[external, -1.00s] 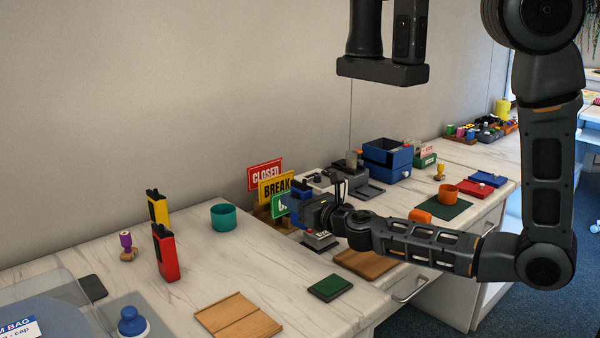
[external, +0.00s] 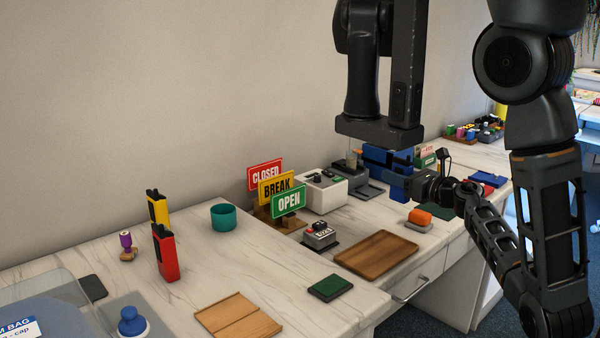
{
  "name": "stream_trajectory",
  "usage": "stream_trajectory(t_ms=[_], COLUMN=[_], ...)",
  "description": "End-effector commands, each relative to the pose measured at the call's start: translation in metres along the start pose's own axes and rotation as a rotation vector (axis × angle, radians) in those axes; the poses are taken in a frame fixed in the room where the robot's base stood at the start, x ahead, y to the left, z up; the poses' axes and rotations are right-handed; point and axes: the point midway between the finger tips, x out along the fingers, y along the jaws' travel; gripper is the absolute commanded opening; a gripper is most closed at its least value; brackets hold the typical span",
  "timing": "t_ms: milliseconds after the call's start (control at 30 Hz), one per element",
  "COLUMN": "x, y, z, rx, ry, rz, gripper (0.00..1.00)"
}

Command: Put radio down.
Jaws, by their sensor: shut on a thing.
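A blue radio (external: 399,188) is held in my gripper (external: 411,186), which is shut on it above the right part of the counter. Its outline partly merges with the blue drawer box behind it, so its exact tilt is hard to tell. A red radio (external: 166,255) and a yellow radio (external: 158,208) stand upright on the left counter, well away from my gripper.
A wooden tray (external: 376,255) lies empty on the counter. An orange object (external: 419,218) sits below my gripper, by a green mat (external: 437,211). The blue drawer box (external: 377,160) stands behind. Several signs, including the OPEN sign (external: 289,202), stand to the left.

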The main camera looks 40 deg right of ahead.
Motion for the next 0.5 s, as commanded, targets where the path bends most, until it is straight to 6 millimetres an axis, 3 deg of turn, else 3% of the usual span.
stream_trajectory(t_ms=[167, 500], x=[-0.003, 0.044], y=[0.001, 0.051], z=[-0.004, -0.045], rx=[-0.003, -0.002], ry=[0.002, 0.002], rz=[0.003, 0.004], gripper=[0.00, 0.00])
